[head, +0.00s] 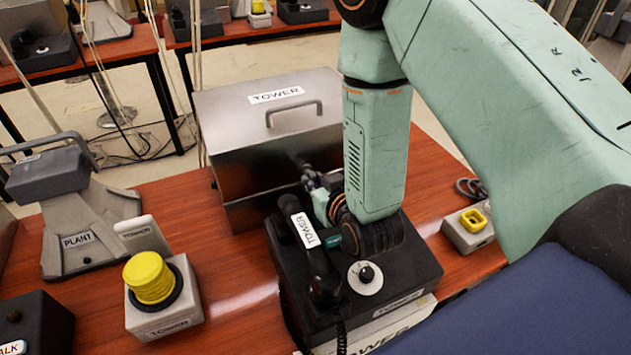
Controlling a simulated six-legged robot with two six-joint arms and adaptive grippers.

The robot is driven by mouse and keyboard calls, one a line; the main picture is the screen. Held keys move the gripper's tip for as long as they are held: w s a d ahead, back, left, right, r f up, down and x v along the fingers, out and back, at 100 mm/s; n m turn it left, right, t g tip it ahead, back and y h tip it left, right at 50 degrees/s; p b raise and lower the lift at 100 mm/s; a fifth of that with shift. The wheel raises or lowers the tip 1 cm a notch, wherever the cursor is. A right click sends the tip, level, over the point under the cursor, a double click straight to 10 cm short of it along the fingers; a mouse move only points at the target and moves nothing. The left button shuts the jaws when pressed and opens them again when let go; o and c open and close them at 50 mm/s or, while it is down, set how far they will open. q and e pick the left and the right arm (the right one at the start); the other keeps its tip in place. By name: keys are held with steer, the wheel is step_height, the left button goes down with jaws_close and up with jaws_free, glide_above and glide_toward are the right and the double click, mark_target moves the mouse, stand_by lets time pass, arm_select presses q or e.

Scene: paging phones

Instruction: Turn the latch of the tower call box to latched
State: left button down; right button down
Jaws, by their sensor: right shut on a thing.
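The tower call box (235,135) is a grey metal box with a closed lid, a bar handle on top and a white TOWER label. It stands at the middle of the red-brown table. My right arm reaches down from the upper right. My right gripper (311,178) is at the front face of the box, near its right part, and is shut on the latch there. My left gripper is not in view.
A black TOWER phone (390,285) with its handset stands right below my right gripper. A yellow-topped grey box (468,231) is at right. Bare table lies left of the black phone.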

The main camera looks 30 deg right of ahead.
steer(key=c, duration=1.3)
jaws_free()
steer(key=shift+v, duration=3.75)
steer(key=shift+r, duration=0.15)
